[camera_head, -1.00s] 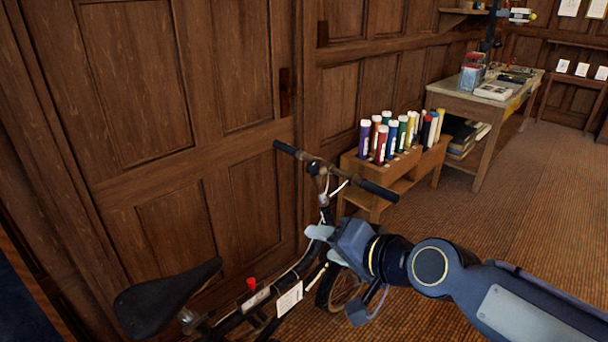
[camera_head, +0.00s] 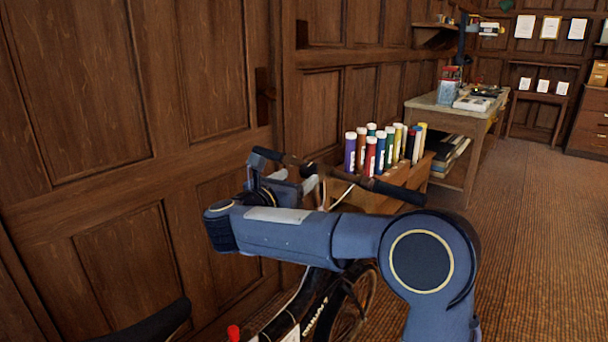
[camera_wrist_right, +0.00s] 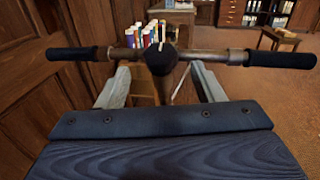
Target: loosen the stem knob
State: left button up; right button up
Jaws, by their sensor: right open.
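A bicycle stands by the wood-panelled wall, with its handlebar (camera_head: 345,178) across the middle of the head view. In the right wrist view the handlebar (camera_wrist_right: 215,56) runs across the picture, with a dark rounded stem knob (camera_wrist_right: 161,60) at its centre. My right gripper (camera_head: 312,186) is at the handlebar, and my own arm hides much of the stem in the head view. In the right wrist view its pale fingers (camera_wrist_right: 161,76) are spread, one on each side of the knob. I cannot tell whether they touch it. My left gripper is not in view.
A low wooden rack holds several coloured tubes (camera_head: 372,150) just behind the handlebar. A worktable (camera_head: 425,104) stands farther back. A red knob (camera_head: 233,332) and the dark saddle (camera_head: 150,326) are at the bottom. The carpet (camera_head: 535,215) at right is clear.

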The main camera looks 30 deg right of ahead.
aim_at(304, 173)
jog(key=x, duration=0.6)
jog(key=shift+d, duration=0.1)
jog(key=shift+c, duration=0.2)
jog(key=c, duration=0.9)
